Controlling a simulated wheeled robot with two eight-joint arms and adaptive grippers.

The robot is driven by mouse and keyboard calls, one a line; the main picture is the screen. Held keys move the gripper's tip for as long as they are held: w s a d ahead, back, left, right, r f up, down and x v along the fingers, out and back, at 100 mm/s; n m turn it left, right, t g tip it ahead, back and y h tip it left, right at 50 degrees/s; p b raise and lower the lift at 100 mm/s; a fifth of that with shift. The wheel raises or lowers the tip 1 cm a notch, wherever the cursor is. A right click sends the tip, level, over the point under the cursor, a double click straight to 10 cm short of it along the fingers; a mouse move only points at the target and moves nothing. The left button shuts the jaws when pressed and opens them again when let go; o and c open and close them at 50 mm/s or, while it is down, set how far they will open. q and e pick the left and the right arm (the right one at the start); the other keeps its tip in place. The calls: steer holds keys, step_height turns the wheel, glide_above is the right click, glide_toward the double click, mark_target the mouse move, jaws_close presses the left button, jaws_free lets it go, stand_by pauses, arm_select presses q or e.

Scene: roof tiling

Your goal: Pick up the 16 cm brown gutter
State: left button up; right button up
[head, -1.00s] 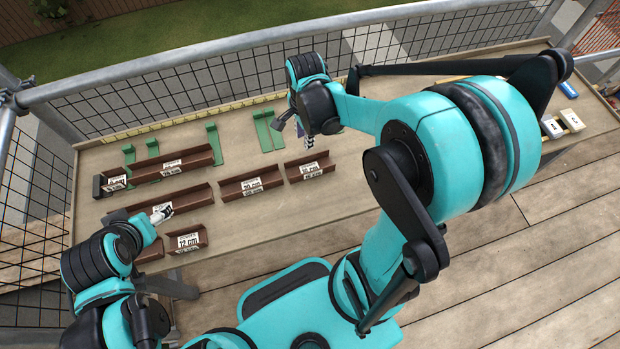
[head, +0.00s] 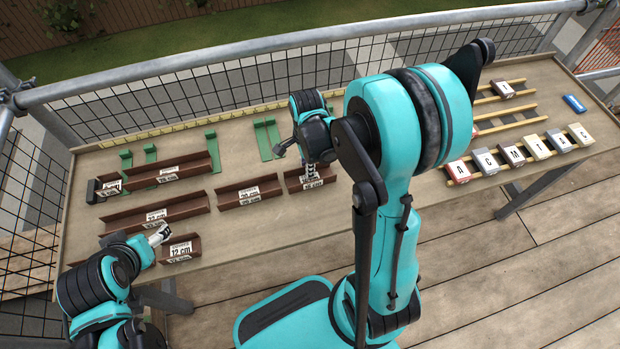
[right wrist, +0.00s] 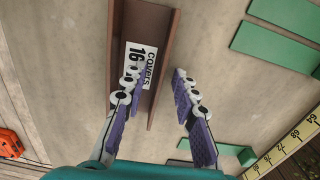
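The 16 cm brown gutter (head: 325,182) is a short brown channel with a white label, at the right end of the middle row. In the right wrist view the gutter (right wrist: 150,30) runs away from me, its label reading "covers 16". My right gripper (right wrist: 156,86) is open, one finger over the label and the other beyond the right wall, so that wall lies between them. In the head view my right gripper (head: 309,168) partly hides this gutter. My left gripper (head: 160,236) hovers by the 12 cm gutter (head: 181,250); its opening is unclear.
Other brown gutters (head: 249,194) lie to the left in rows. Green brackets (head: 264,140) stand behind. Lettered tiles (head: 487,162) rest on yellow rails at the right, beside a blue block (head: 574,103). The table front (head: 330,215) is clear.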

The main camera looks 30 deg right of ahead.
jaws_close()
steer(key=shift+r, duration=0.1)
